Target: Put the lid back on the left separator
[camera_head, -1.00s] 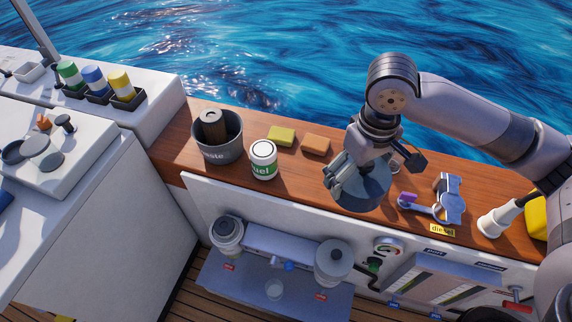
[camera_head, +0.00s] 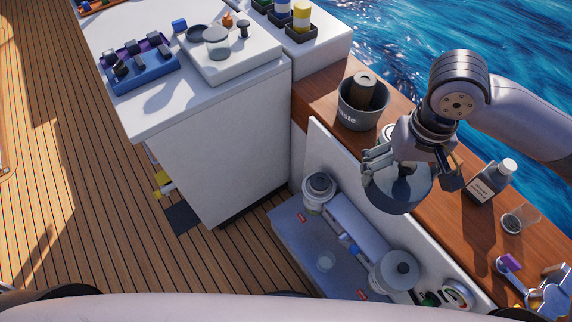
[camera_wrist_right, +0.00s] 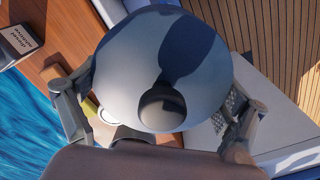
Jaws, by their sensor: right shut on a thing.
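My right gripper (camera_head: 378,160) is shut on a round grey lid (camera_head: 402,190) and holds it in the air beside the wooden counter. In the right wrist view the lid (camera_wrist_right: 180,60) fills the middle, its dark knob (camera_wrist_right: 163,108) toward me, with fingers at both sides. The left separator (camera_head: 319,188) stands lower on a blue-grey base, left of the held lid in the picture; its top shows a ring with a darker inside. My left gripper is not in view.
The waste bin (camera_head: 363,102) stands on the counter (camera_head: 432,222) behind the gripper. A labelled bottle (camera_head: 490,180) and a small glass (camera_head: 520,217) are at the right. An upright white panel (camera_head: 340,165) runs beside the separators. A white cabinet (camera_head: 220,150) stands left.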

